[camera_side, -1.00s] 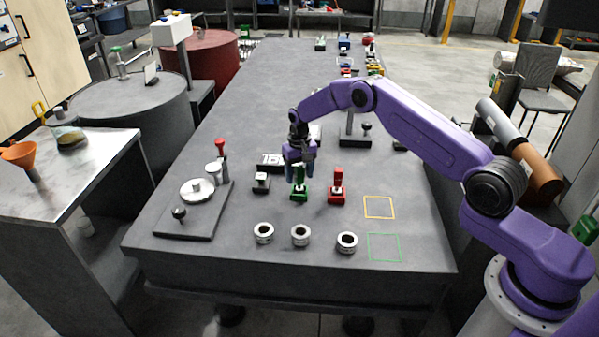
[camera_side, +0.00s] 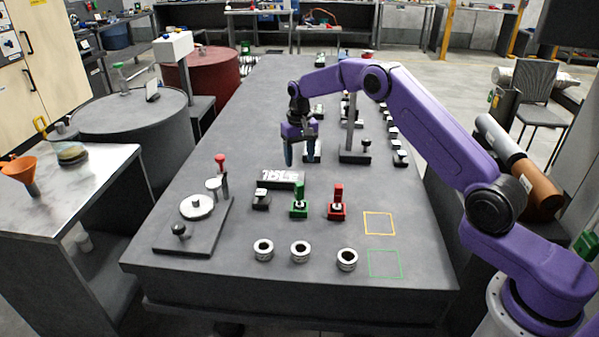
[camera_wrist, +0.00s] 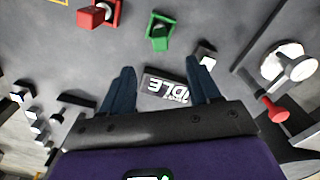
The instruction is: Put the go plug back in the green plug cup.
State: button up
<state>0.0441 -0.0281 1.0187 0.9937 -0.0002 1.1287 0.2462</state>
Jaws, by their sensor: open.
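The green plug cup (camera_side: 299,209) stands on the bench, with a taller green part at its back. It also shows in the wrist view (camera_wrist: 161,43). My gripper (camera_side: 301,155) is open, raised above the bench behind the green cup, touching neither holder. Its two blue fingers are spread with nothing between them in the wrist view (camera_wrist: 160,68).
Several steel rings (camera_side: 300,252) lie along the front. A dark plate with a dial (camera_side: 196,207) is farther left. Yellow (camera_side: 379,223) and green (camera_side: 384,263) outlined squares are empty.

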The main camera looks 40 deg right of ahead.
notch_tip(320, 180, up, 5)
jog(key=shift+r, duration=0.1)
dwell(0.4)
jog(key=s+a+r+n, duration=0.4)
jog(key=s+a, duration=0.3)
jog(key=s, duration=0.4)
jog(key=s+a+r+n, duration=0.4)
jog(key=s+a, duration=0.4)
jog(key=s, duration=0.3)
jog(key=s+d+f+n, duration=0.1)
jog(key=s+d+n, duration=0.2)
jog(key=s, duration=1)
jog(key=s+d+f+n, duration=0.1)
jog(key=s+d+n, duration=0.3)
jog(key=s, duration=0.9)
jog(key=shift+s+d+n, duration=0.3)
jog(key=shift+s+d, duration=0.05)
jog(key=shift+d, duration=0.3)
